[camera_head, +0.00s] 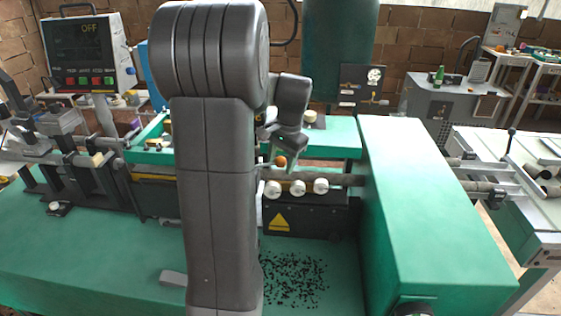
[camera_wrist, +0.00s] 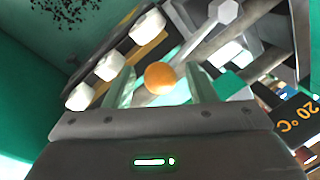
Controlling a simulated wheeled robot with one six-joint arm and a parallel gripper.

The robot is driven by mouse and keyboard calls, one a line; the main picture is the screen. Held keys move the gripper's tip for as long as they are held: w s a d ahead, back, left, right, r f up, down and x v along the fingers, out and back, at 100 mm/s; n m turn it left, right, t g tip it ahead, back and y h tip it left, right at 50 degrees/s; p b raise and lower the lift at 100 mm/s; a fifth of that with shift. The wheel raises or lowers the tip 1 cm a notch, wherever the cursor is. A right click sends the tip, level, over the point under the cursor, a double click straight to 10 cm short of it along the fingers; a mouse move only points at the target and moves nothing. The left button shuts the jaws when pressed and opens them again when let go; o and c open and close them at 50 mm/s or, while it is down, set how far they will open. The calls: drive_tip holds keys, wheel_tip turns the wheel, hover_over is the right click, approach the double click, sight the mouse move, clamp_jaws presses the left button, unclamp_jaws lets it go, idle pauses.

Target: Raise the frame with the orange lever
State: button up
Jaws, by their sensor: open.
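The orange ball knob of the lever (camera_head: 281,160) shows just below my gripper (camera_head: 270,154), above a row of white knobs. In the wrist view the orange knob (camera_wrist: 160,78) sits between the two greenish fingers of my gripper (camera_wrist: 163,88), with a gap on each side. My gripper is open. The lever's rod is mostly hidden, and I cannot tell for sure which part is the frame it moves. My arm hides much of the machine's middle in the head view.
Three white knobs (camera_head: 297,187) stand close below the lever, above a yellow warning triangle (camera_head: 279,222). A green housing (camera_head: 425,210) rises to the right. A control panel reading OFF (camera_head: 85,48) stands at the left. Black bits (camera_head: 295,280) lie on the green surface.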

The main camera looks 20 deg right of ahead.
drive_tip(key=shift+a+f, duration=0.1)
drive_tip(key=shift+f, duration=0.4)
clamp_jaws()
